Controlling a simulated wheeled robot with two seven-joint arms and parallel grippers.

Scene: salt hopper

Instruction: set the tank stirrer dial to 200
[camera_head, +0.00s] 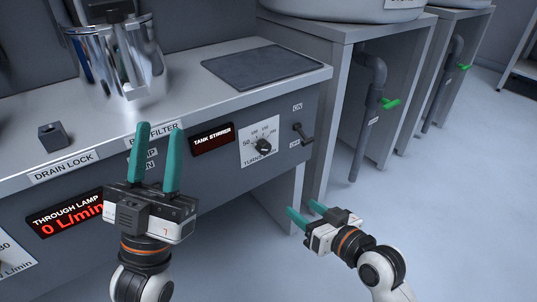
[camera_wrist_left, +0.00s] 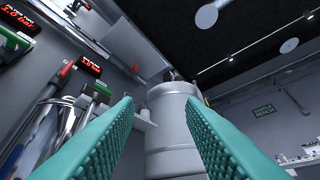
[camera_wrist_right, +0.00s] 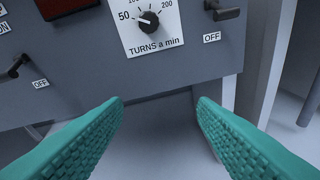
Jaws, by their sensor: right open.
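The tank stirrer dial (camera_head: 263,146) is a black knob on a white plate on the grey front panel. In the right wrist view the dial (camera_wrist_right: 149,21) has its white mark toward the left, near 50; 200 is printed at its upper right. The dark TANK STIRRER display (camera_head: 212,139) is left of the dial. My right gripper (camera_head: 302,207) is open and empty, below and right of the dial, apart from the panel. My left gripper (camera_head: 161,128) is open and empty, pointing up before the panel, left of the dial.
A lever switch (camera_head: 303,133) with ON and OFF labels is right of the dial. A metal vessel (camera_head: 118,60), a small dark block (camera_head: 53,137) and a dark mat (camera_head: 262,68) are on the counter. Pipes with green handles (camera_head: 390,103) stand at the right. Floor there is clear.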

